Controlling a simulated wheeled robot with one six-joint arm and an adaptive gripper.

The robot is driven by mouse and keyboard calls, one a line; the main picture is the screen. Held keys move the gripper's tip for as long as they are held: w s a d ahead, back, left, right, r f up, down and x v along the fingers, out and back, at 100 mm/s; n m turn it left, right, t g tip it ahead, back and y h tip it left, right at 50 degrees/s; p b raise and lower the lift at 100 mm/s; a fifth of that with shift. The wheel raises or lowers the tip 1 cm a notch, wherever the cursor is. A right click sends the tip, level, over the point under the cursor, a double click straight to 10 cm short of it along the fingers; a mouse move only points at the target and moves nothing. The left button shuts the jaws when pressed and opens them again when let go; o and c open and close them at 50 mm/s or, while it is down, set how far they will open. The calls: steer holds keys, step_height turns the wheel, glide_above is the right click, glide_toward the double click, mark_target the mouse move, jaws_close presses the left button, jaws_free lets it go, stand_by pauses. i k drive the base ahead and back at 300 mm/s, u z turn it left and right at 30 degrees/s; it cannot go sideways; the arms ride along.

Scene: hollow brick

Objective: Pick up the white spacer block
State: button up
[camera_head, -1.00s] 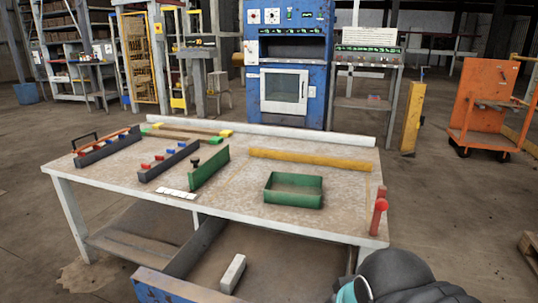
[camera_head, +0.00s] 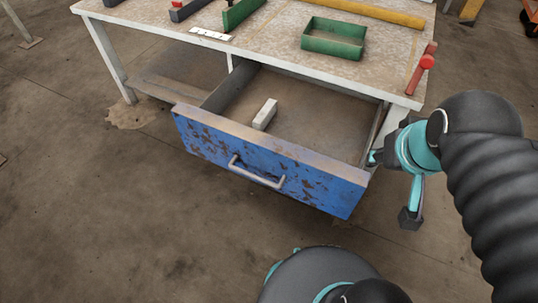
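The white spacer block (camera_head: 265,115) lies in the open drawer, toward its left side and behind the front panel. The drawer (camera_head: 270,160) has a worn blue front with a metal handle (camera_head: 256,172) and is pulled out from under the workbench. My arm comes in from the right. The end of my arm, with what looks like my gripper (camera_head: 375,158), is by the drawer's right front corner, well apart from the block. The fingers are too small and partly hidden to tell whether they are open. Whether the arm touches the drawer is unclear.
The workbench top (camera_head: 270,48) overhangs the back of the drawer. On it are a green tray (camera_head: 334,38), a yellow bar (camera_head: 365,11) and a red-handled tool (camera_head: 424,68) at the right edge. The drawer floor right of the block is bare. The floor in front is clear.

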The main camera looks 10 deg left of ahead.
mark_target(264, 117)
steer(key=u, duration=2.15)
steer(key=k, duration=0.95)
steer(key=z, duration=0.95)
steer(key=i, duration=1)
